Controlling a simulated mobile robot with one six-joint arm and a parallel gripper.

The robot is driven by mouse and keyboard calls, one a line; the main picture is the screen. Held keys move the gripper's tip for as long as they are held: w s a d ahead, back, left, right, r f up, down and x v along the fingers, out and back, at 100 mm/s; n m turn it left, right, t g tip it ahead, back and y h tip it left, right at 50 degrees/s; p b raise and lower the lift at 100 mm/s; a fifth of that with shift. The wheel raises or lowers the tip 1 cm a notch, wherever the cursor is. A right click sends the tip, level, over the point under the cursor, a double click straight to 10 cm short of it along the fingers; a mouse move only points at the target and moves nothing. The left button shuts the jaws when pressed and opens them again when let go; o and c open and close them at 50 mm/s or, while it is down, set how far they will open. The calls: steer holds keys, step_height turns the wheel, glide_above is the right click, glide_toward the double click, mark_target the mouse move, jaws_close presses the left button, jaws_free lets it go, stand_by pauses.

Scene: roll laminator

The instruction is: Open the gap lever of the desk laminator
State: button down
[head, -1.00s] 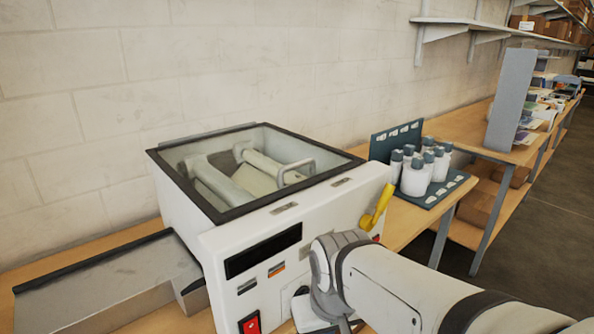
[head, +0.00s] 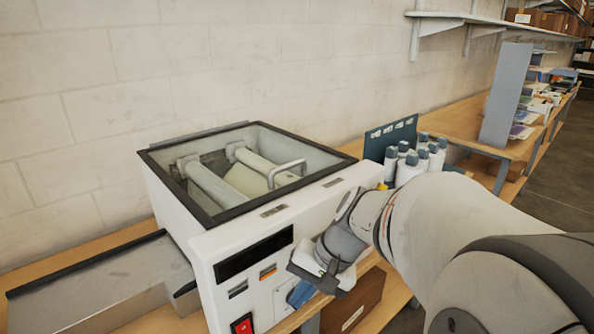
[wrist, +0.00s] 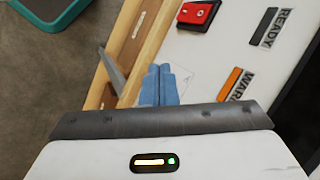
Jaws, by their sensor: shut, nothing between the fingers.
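The desk laminator (head: 205,250) is a white box with a dark-framed clear lid, standing on the wooden bench. Its yellow gap lever (head: 382,186) is almost wholly hidden behind my arm; only a small yellow bit shows at the right end of the machine. My gripper (head: 300,293) is in front of the front panel, low and left of the lever. Its blue fingers (wrist: 161,84) are together and empty in the wrist view, beside the white panel. I cannot tell whether they touch the panel. The lever does not show in the wrist view.
A red switch (head: 242,325) is on the front panel, left of my gripper. White bottles (head: 405,168) stand beside the laminator on the right. A grey metal tray (head: 95,280) juts out at left. A brown box (head: 352,305) sits below the bench top.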

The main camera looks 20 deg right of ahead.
steer(key=w+d+r+m+t+y+p, duration=0.1)
steer(key=w+d+r+m+t+y, duration=0.2)
steer(key=d, duration=0.5)
steer(key=w+d+r+m+t, duration=0.3)
steer(key=w+d+m+t, duration=0.2)
steer(key=d, duration=0.4)
steer(key=s+d+r+m+t+h, duration=0.1)
steer(key=d+t, duration=0.1)
steer(key=d, duration=0.3)
steer(key=d+r+m+t+h, duration=0.1)
steer(key=d+m+t, duration=0.1)
steer(key=d, duration=0.4)
steer(key=s+d+r+m+t+h+p, duration=0.1)
steer(key=d+m+t, duration=0.1)
steer(key=d, duration=0.4)
steer(key=shift+s+r+t+h, duration=0.3)
steer(key=shift+s+t+h, duration=0.05)
steer(key=shift+t+h, duration=0.05)
steer(key=shift+w+a, duration=0.1)
steer(key=w+a+p, duration=0.4)
steer(key=w+a, duration=0.1)
steer(key=w, duration=0.2)
steer(key=shift+w+a+r, duration=0.25)
steer(key=shift+a+r, duration=0.05)
steer(key=shift+r, duration=0.1)
